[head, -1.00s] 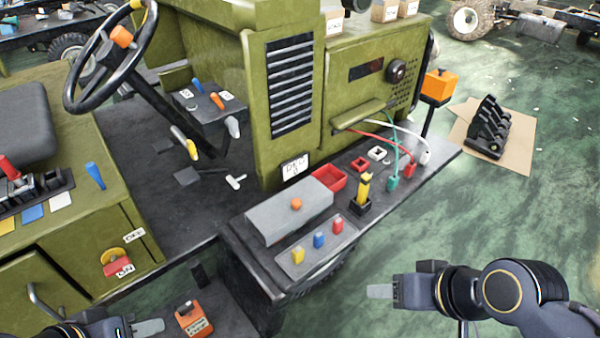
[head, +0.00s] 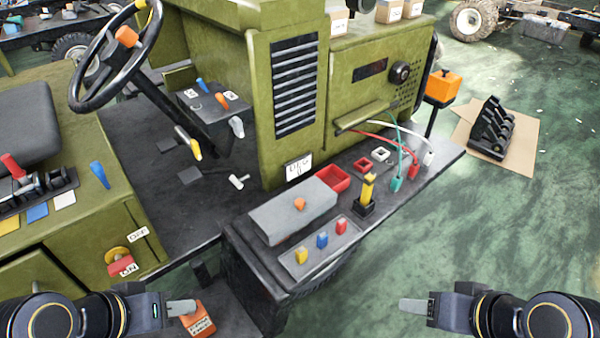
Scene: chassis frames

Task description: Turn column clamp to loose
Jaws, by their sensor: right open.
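The steering column (head: 160,92) slants up from the cab floor to the black steering wheel (head: 112,55). A lever with a yellow grip (head: 195,149) and a grey-handled lever (head: 237,127) stand near its lower end. I cannot tell for certain which part is the column clamp, or its setting. My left gripper (head: 182,308) is at the lower left, in front of the vehicle's step and well below the column. It is empty, but its opening does not show. My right gripper (head: 417,306) is open and empty over the green floor, far from the column.
An orange device (head: 199,320) lies beside my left gripper.

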